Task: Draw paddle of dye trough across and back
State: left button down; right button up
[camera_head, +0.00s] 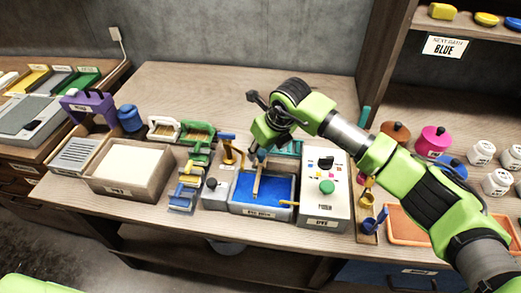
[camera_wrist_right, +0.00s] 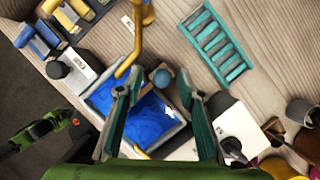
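The dye trough (camera_head: 262,210) is a grey box with blue dye on the table in the head view. It also shows in the wrist view (camera_wrist_right: 100,98), partly behind my fingers. A wooden paddle (camera_head: 257,183) stands in the dye, slightly tilted. A blue ball knob (camera_wrist_right: 163,78) shows between my fingertips in the wrist view and looks like the paddle's top. My right gripper (camera_head: 258,152) is above the trough's back edge. In the wrist view its teal fingers (camera_wrist_right: 160,88) are apart, with gaps beside the knob. Part of my left arm (camera_head: 38,286) shows; its fingers are not clear.
A white control box (camera_head: 325,195) with knobs stands right of the trough. A small grey box (camera_head: 215,195) and blue-yellow tools (camera_head: 185,185) stand left. A teal rack (camera_wrist_right: 217,45) lies behind.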

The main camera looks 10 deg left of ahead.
jog(key=v, duration=1.1)
jog(key=shift+a+r, duration=0.1)
